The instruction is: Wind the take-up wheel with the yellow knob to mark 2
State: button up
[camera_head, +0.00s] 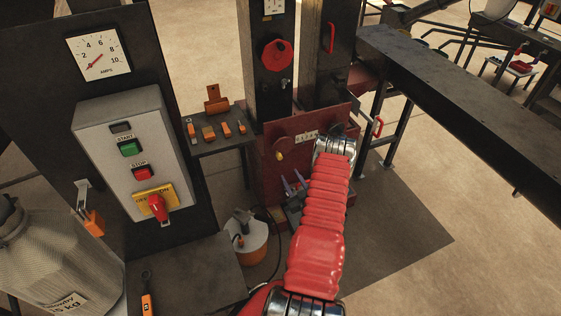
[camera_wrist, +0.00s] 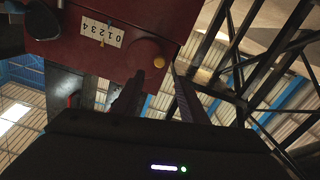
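The yellow knob (camera_head: 279,156) sits on the front of a dark red housing (camera_head: 270,185). It also shows in the wrist view (camera_wrist: 159,62). A white scale plate (camera_head: 306,137) is beside it; in the wrist view the plate (camera_wrist: 101,32) reads 0 to 4. My gripper (camera_head: 294,182) is below the knob in the head view. In the wrist view my gripper (camera_wrist: 159,78) has its two fingers apart, with the knob just beyond the gap between their tips. Nothing shows between the fingers.
A red handwheel (camera_head: 277,55) is on the column above. A control box (camera_head: 134,152) with start and stop buttons stands left. A small shelf (camera_head: 218,145) holds orange-handled tools. An orange-and-white bucket (camera_head: 247,244) stands on the floor. A dark beam (camera_head: 465,105) runs along the right.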

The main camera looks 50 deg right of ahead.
aim_at(280, 159)
jog(key=x, duration=1.1)
jog(key=shift+w+d, duration=0.2)
jog(key=shift+w, duration=0.15)
grip_shut()
jog(key=shift+a, duration=0.2)
